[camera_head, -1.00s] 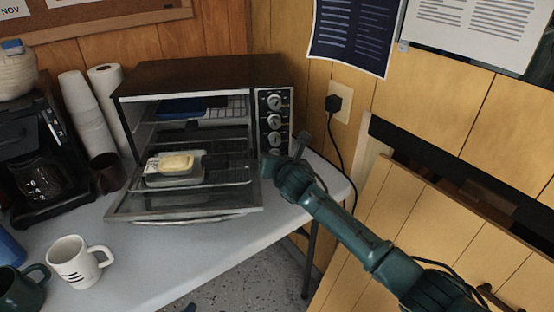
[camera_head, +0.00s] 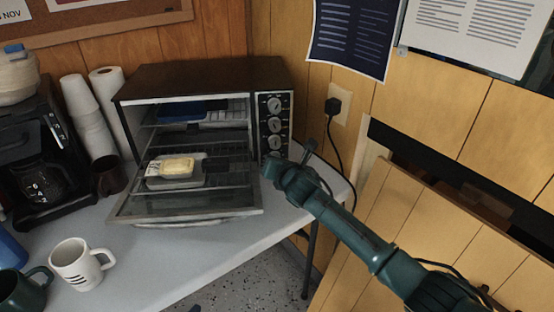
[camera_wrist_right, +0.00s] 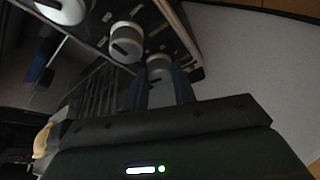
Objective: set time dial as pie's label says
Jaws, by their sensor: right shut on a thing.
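The toaster oven (camera_head: 200,76) stands on the table with its door (camera_head: 185,205) open. A column of dials sits on its right-hand panel, with the top dial (camera_head: 274,103) and middle dial (camera_head: 274,125) in clear view. My right gripper (camera_head: 268,164) is at the bottom of this panel. In the right wrist view its fingers (camera_wrist_right: 163,90) are shut around the lowest visible dial (camera_wrist_right: 158,68). A pale yellow pie (camera_head: 177,165) in a tray sits in the oven opening. A whitish label shows at its left, too small to read. My left gripper is out of view.
A blue item (camera_head: 182,110) lies on the upper rack. A black plug and cord (camera_head: 333,105) hang on the wall right of the oven.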

